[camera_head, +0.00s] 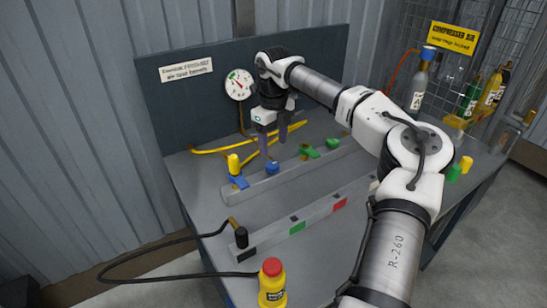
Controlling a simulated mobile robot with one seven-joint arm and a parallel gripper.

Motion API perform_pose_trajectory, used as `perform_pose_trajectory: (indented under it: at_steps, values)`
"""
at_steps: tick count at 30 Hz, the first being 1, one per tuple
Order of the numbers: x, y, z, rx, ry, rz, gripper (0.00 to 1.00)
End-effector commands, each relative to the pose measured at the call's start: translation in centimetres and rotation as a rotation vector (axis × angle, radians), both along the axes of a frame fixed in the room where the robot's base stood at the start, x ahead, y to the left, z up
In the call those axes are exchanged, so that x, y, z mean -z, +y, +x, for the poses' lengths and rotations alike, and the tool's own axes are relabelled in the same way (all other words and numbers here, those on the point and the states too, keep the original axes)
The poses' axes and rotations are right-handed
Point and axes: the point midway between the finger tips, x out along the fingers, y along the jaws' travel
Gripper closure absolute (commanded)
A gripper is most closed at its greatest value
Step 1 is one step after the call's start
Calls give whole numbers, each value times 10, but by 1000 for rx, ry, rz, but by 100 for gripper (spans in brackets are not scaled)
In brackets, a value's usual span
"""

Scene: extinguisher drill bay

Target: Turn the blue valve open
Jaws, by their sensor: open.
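A small blue valve knob (272,167) sits on a grey rail (262,184) on the workbench. To its left on the same rail stands a yellow-topped fitting (234,164) with a blue handle at its base. I cannot tell how the blue knob is turned. My gripper (274,149) points down just above and behind the blue knob in the picture. Its two dark fingers are apart with nothing seen between them. I cannot tell whether a finger touches the knob.
Green valves (309,152) sit farther right on the rail. A yellow hose (210,150) runs behind. A gauge (239,84) hangs on the back panel. A front rail (265,241) carries green and red marks. A yellow bottle with a red cap (272,284) stands at the front. Gas bottles (470,97) stand at right.

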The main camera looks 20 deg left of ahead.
Motion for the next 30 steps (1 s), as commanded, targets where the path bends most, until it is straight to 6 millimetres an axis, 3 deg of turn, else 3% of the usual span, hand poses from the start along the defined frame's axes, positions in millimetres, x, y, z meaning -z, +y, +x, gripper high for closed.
perform_pose_trajectory:
  at_steps: [6, 12, 30]
  values:
    - [-45, 0, 0, 1, -2, 0, 41]
    - [-66, 0, 0, 0, 0, 0, 41]
    - [-69, 0, 0, 0, 1, 0, 41]
